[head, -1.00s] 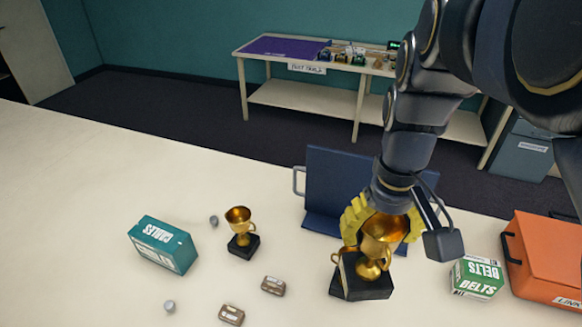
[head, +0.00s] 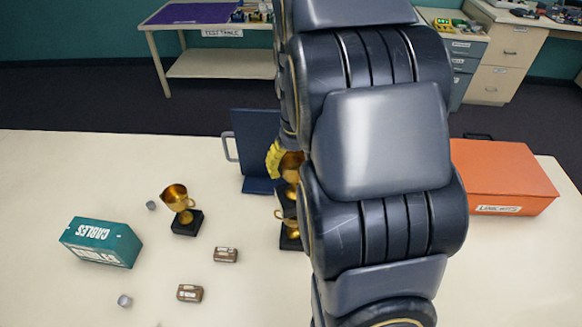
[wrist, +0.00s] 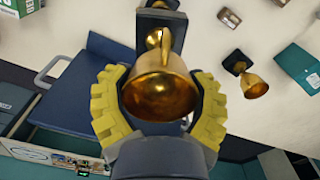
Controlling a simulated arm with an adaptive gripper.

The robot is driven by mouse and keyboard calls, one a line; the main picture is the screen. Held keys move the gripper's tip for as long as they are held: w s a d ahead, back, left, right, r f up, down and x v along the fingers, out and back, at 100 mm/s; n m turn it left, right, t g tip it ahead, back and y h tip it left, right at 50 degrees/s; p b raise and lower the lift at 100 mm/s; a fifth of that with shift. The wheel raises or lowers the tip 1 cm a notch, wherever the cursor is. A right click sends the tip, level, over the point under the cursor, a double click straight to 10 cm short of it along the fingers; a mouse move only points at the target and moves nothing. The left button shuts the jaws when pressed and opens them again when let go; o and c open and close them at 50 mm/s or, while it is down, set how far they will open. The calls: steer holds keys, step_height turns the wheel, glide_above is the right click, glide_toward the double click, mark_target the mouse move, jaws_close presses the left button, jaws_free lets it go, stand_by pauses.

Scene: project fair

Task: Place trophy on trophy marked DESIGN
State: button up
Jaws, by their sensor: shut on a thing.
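My gripper (wrist: 160,110) has its yellow fingers around a gold trophy cup (wrist: 160,92), whose open mouth faces the wrist camera. In the head view the held trophy (head: 290,164) is half behind my arm. A second gold trophy (head: 285,224) on a black base shows just below it in the head view, also partly hidden. I cannot tell whether the two touch. Another gold trophy (head: 176,197) stands upright on a black base to the left; it also shows in the wrist view (wrist: 256,87). No DESIGN marking is readable.
A dark blue folder-like case (head: 256,145) stands behind the trophies. A teal CABLES box (head: 102,242), two small brown blocks (head: 226,255) and grey knobs (head: 151,205) lie left. An orange box (head: 503,178) is right.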

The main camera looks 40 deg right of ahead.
steer(key=shift+f, duration=0.7)
steer(key=shift+f, duration=0.1)
steer(key=o, duration=1.2)
steer(key=shift+o, duration=0.2)
step_height(320, 180, up, 12)
steer(key=shift+r, duration=0.1)
steer(key=s+a+f+n, duration=0.2)
steer(key=s+a, duration=0.7)
steer(key=s+a+f+n+g, duration=0.1)
steer(key=s+a+f+n, duration=0.1)
steer(key=s+a, duration=0.6)
steer(key=shift+s+a+f+g, duration=0.35)
steer(key=shift+a+f, duration=0.15)
steer(key=shift+a, duration=0.65)
